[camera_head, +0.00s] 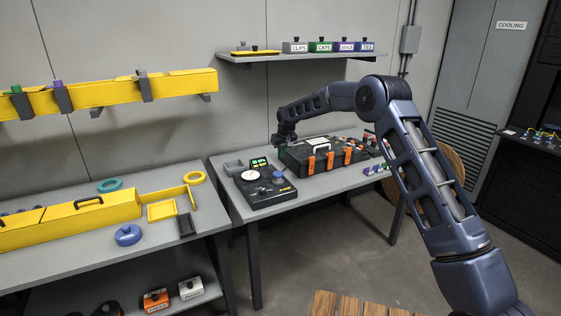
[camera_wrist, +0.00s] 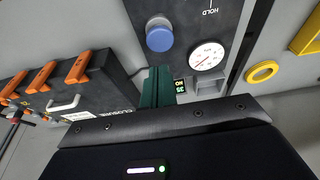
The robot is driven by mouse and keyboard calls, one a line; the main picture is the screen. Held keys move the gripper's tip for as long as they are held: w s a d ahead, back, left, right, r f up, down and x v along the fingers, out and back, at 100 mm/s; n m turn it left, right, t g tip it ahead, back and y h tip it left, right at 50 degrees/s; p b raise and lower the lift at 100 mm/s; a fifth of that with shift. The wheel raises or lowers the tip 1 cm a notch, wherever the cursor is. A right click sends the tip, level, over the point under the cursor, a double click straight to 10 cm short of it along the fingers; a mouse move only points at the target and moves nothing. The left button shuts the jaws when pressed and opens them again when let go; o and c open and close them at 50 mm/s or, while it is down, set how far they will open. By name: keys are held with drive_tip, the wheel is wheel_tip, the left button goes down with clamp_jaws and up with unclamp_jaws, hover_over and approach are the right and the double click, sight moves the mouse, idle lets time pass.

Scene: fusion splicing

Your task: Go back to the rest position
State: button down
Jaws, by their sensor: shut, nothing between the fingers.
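My arm reaches from the right of the head view over the right-hand bench (camera_head: 232,205). My gripper (camera_head: 283,151) hangs above that bench, at the left end of the black case with orange latches (camera_head: 296,157). In the wrist view its teal fingers (camera_wrist: 157,76) are together with nothing between them. The black case (camera_wrist: 85,95) lies to their left there. The black unit with a blue knob (camera_wrist: 159,36) and a white dial (camera_wrist: 206,56) is beyond the fingers. I cannot tell how high the fingertips are above the bench.
A lit green display (camera_head: 259,162) and a grey tray (camera_head: 233,167) stand behind the black unit (camera_head: 266,194). The left bench holds a yellow case (camera_head: 92,213), a blue round object (camera_head: 128,235) and rings. A shelf (camera_head: 275,56) with labelled boxes hangs above.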

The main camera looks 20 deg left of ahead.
drive_tip(key=shift+s+d+r, duration=0.1)
drive_tip(key=shift+d+r, duration=0.05)
drive_tip(key=shift+r, duration=0.45)
drive_tip(key=shift+r, duration=0.1)
idle(1.2)
drive_tip(key=s+d+r+m, duration=0.2)
drive_tip(key=d+r, duration=1.4)
drive_tip(key=d, duration=0.4)
drive_tip(key=s+d+r+m+t+h, duration=0.1)
drive_tip(key=s+d+r, duration=0.35)
drive_tip(key=d, duration=0.55)
drive_tip(key=s+d+r+m, duration=0.1)
drive_tip(key=s+d+r, duration=0.4)
drive_tip(key=d, duration=0.5)
drive_tip(key=s+d+r+m+t+h, duration=0.1)
drive_tip(key=s+d+m, duration=0.1)
drive_tip(key=s+d, duration=1.4)
drive_tip(key=s+d+f+m, duration=0.1)
drive_tip(key=s+d+f, duration=0.2)
drive_tip(key=s, duration=0.6)
drive_tip(key=s+d+f+m, duration=0.2)
drive_tip(key=s+d+f, duration=0.2)
drive_tip(key=s, duration=0.5)
drive_tip(key=shift+s+d, duration=0.3)
drive_tip(key=shift+d, duration=0.25)
drive_tip(key=c, duration=2.1)
unclamp_jaws()
